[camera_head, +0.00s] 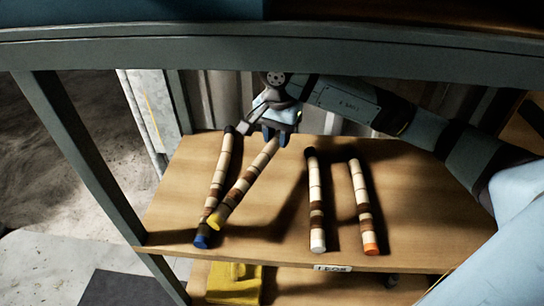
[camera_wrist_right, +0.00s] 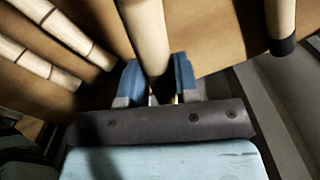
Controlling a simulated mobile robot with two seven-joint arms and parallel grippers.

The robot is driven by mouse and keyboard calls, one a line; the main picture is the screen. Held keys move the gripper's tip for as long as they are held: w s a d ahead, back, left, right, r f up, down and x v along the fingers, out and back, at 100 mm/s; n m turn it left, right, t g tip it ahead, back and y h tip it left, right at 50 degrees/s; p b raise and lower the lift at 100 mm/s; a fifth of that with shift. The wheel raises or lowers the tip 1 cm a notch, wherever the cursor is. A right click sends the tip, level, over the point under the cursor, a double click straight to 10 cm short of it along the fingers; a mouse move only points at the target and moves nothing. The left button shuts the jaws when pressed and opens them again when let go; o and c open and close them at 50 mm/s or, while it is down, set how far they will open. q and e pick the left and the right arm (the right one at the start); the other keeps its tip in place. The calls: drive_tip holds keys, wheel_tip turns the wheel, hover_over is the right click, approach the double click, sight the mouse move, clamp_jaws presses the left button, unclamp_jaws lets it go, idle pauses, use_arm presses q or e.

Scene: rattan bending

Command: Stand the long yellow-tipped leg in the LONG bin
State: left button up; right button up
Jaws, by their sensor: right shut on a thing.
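The long yellow-tipped leg (camera_head: 245,180) is a banded pale and brown rod. It slants over the wooden shelf, its yellow tip toward the front left. My right gripper (camera_head: 279,130) is shut on its far end. In the right wrist view the leg (camera_wrist_right: 148,35) runs between the blue fingers of the gripper (camera_wrist_right: 157,85). The yellow tip appears close to or over the blue-tipped leg (camera_head: 220,178); whether it touches the leg or shelf I cannot tell. My left gripper and a bin marked LONG do not show.
A white-tipped leg (camera_head: 315,195) and an orange-tipped leg (camera_head: 361,200) lie to the right on the wooden shelf (camera_head: 270,235). A small label (camera_head: 333,268) is on its front edge. A grey frame beam (camera_head: 270,55) crosses above. A yellow object (camera_head: 234,283) lies below.

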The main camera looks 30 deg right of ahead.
sight(277, 162)
drive_tip(key=shift+f, duration=0.85)
wheel_tip(277, 162, down, 4)
drive_tip(key=shift+p, duration=0.6)
drive_tip(key=shift+f, duration=0.1)
drive_tip(key=shift+f, duration=0.15)
drive_tip(key=o, duration=1)
